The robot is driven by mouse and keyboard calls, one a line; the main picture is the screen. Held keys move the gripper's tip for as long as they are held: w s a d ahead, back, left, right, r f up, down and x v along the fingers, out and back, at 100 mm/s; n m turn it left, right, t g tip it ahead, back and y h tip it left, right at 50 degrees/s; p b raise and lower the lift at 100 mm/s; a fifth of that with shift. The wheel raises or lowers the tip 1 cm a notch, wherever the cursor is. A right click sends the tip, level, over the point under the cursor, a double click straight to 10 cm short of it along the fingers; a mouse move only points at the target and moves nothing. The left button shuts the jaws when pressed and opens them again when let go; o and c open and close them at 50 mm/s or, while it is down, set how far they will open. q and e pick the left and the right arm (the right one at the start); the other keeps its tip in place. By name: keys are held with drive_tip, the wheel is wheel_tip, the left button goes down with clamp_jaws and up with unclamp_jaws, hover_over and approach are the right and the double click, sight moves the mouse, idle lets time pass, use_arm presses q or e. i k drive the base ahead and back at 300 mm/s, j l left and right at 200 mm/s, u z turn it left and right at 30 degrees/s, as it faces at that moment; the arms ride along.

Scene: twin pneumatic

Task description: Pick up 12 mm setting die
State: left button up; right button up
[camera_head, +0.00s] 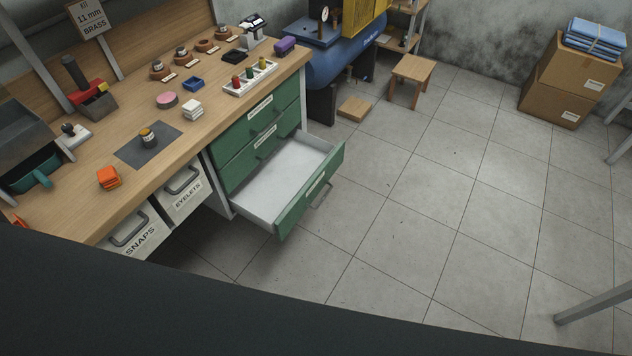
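I cannot tell from the labels, which are too small to read, which part is the 12 mm setting die. Several small metal pieces sit in round brown wooden holders (183,60) in a row along the back of the bench, each with a small label in front. A short dark and brass-coloured piece (148,138) stands on a dark grey mat (130,155) near the bench's front edge. Neither of my grippers is in view.
The wooden bench (215,105) holds a white tray (237,91) of coloured-handled tools, an orange block (108,178) and a sign (88,18) reading "11 mm BRASS". An empty green-fronted drawer (310,190) stands open into the floor space. The tiled floor (420,210) to the right is mostly clear.

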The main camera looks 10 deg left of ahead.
sight(146, 134)
drive_tip(key=j+u, duration=0.1)
drive_tip(key=u, duration=0.35)
drive_tip(key=k+j+u, duration=0.1)
drive_tip(key=u, duration=0.35)
drive_tip(key=j+u, duration=0.1)
drive_tip(key=u, duration=0.35)
